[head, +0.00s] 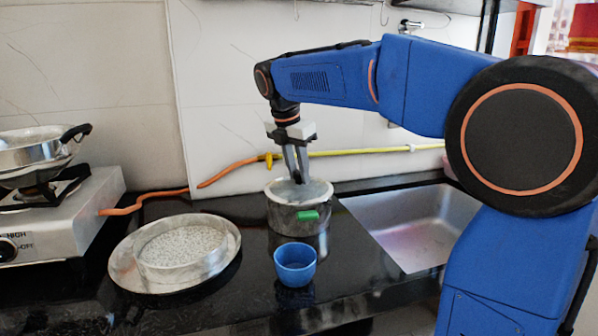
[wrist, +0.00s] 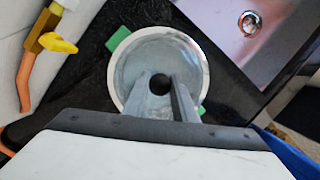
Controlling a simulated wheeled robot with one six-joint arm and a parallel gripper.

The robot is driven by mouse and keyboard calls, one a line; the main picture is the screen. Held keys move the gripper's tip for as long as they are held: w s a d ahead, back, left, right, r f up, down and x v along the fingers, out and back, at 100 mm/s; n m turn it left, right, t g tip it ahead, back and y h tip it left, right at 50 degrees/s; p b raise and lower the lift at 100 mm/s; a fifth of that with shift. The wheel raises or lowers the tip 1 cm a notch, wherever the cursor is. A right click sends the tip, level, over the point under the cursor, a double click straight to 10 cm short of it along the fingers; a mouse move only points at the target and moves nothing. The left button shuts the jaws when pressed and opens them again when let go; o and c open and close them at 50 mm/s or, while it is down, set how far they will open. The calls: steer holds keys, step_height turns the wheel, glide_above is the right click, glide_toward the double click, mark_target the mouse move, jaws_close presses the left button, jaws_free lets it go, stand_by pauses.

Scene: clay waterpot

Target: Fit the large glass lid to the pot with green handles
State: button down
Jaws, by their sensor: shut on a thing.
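The grey metal pot (head: 285,217) stands on the black counter, left of the sink. One green handle (head: 308,215) faces forward; the wrist view shows green at two opposite sides of the pot, such as the upper left handle (wrist: 118,38). The round glass lid (head: 318,189) with a pale rim lies level over the pot's mouth; it also shows in the wrist view (wrist: 150,55). My gripper (head: 299,180) points down and is shut on the lid's dark knob (wrist: 160,84). I cannot tell whether the rim touches the pot all round.
A blue cup (head: 295,268) stands close in front of the pot. A wide steel plate (head: 123,265) with a ring-shaped vessel lies to the left. A stove (head: 75,215) with a pan is farther left. The sink (head: 400,225) is at right; an orange hose (head: 225,173) runs behind.

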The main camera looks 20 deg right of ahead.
steer(key=c, duration=1.4)
jaws_free()
steer(key=shift+o, duration=0.2)
steer(key=shift+r, duration=0.1)
steer(key=v, duration=1.7)
steer(key=shift+r, duration=0.15)
steer(key=shift+s, duration=0.1)
